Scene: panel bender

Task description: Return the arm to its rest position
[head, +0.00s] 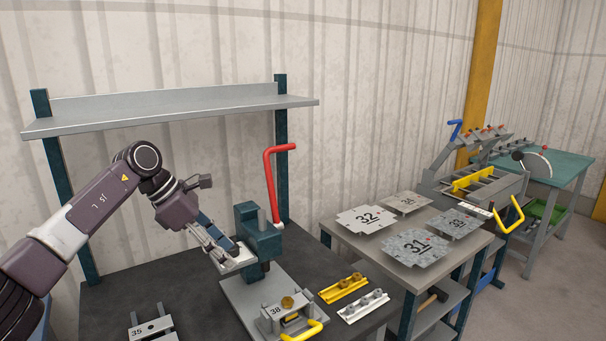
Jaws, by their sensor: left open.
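My left arm comes in from the left over the dark workbench. My left gripper (226,254) is open, with its fingers pointing down and right beside the blue-grey column of the bench press (259,236). A pale part of the gripper or a pale piece shows at the fingertips; I cannot tell whether they touch the press. The press has a red lever (270,182) standing up and a grey base plate marked 38 (245,298). My right gripper is not in view.
A grey shelf (170,108) spans behind the arm. A block marked 35 (152,330) sits at the bench front. Yellow (343,288) and white (363,306) strips lie right of the press. A side table (400,267) carries numbered sheets (366,219); a bending machine (480,188) stands beyond.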

